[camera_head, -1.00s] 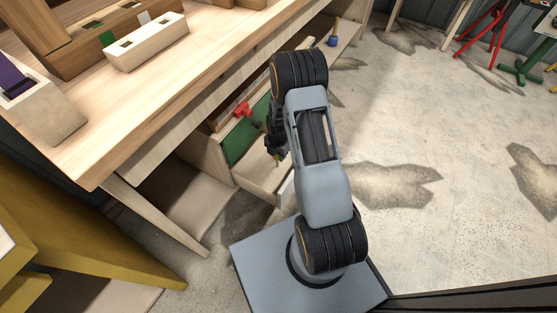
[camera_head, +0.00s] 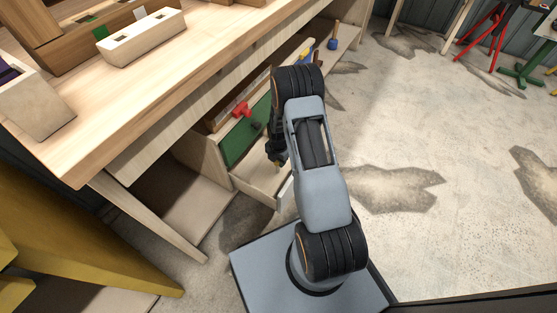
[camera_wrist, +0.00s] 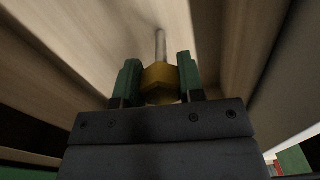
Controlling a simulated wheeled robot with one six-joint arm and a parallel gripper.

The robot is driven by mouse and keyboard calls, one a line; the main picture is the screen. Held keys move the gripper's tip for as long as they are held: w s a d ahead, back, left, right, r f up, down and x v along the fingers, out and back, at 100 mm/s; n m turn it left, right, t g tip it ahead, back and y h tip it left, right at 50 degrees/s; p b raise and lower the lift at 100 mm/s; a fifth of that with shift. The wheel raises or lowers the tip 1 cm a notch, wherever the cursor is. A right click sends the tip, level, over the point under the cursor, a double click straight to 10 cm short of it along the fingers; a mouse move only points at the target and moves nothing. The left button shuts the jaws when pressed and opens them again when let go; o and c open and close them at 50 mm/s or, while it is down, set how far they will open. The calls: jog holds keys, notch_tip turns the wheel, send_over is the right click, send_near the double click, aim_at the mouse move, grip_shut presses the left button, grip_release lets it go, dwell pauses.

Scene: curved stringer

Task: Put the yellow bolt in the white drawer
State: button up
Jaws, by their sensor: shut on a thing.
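My gripper (camera_wrist: 158,80) is shut on the yellow bolt (camera_wrist: 159,76). Its green fingers clamp the two sides of the hexagonal yellow head in the wrist view, and the grey metal shank points away from the gripper. In the head view my gripper (camera_head: 277,158) hangs over the pulled-out pale drawer (camera_head: 254,188) under the bench. I cannot tell whether the bolt is below the drawer's rim. Pale wooden surfaces lie on both sides of the bolt in the wrist view. My arm hides part of the drawer.
A green panel (camera_head: 240,143) and a red knob (camera_head: 242,109) are just behind the drawer. The wooden bench (camera_head: 150,110) overhangs at left and carries a pale block with slots (camera_head: 143,40). A blue object (camera_head: 332,44) stands at the far end.

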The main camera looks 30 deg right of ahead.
jog(key=o, duration=1)
jog(key=shift+f, duration=0.1)
notch_tip(320, 180, up, 12)
jog(key=p, duration=0.5)
jog(key=shift+r, duration=0.2)
